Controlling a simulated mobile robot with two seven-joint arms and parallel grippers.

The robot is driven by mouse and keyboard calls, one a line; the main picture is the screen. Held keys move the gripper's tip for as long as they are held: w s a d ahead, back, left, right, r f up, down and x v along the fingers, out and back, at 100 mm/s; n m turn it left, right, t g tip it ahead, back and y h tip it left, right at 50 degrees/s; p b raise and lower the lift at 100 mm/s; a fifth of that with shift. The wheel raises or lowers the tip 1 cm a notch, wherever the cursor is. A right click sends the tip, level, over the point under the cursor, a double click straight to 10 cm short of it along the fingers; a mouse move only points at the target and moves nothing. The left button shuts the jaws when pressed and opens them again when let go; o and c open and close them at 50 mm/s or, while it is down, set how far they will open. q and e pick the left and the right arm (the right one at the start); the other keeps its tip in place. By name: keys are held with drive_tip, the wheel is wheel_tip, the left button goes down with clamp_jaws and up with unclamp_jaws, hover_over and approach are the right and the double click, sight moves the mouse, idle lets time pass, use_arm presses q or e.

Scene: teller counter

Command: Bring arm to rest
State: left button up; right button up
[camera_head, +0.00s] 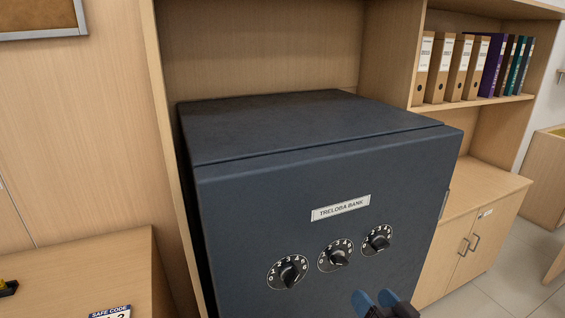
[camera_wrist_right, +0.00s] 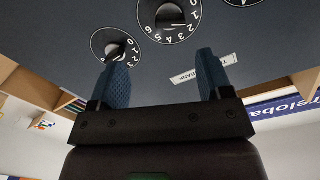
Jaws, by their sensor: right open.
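My right gripper (camera_head: 384,300) shows at the bottom edge of the head view, in front of the safe's lower right front. In the right wrist view the right gripper (camera_wrist_right: 160,80) is open, its two blue fingers apart with nothing between them. The dark safe (camera_head: 300,210) carries a "TRELOBA BANK" plate (camera_head: 341,208) and three numbered dials: left (camera_head: 288,272), middle (camera_head: 336,256) and right (camera_head: 378,240). In the wrist view one finger overlaps the edge of a dial (camera_wrist_right: 113,46); I cannot tell whether it touches. My left gripper is not in view.
A wooden shelf holds several binders (camera_head: 455,68) at the upper right. A cabinet (camera_head: 470,235) with two doors stands right of the safe. A wooden desk (camera_head: 110,270) at the lower left bears a "SAFE CODE" card (camera_head: 110,312). Tiled floor (camera_head: 500,280) lies at the right.

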drive_tip(key=s+d+f+n+g+h, duration=0.1)
drive_tip(key=s+d+f+g+h, duration=0.1)
drive_tip(key=s+f, duration=0.6)
drive_tip(key=s+d+f+n+g+h, duration=0.1)
drive_tip(key=s+d+f+g+h, duration=0.2)
drive_tip(key=s+f, duration=0.6)
wheel_tip(320, 180, down, 2)
drive_tip(key=shift+s+d+f+h, duration=0.1)
drive_tip(key=shift+s+d+h, duration=0.2)
drive_tip(key=shift+d, duration=0.45)
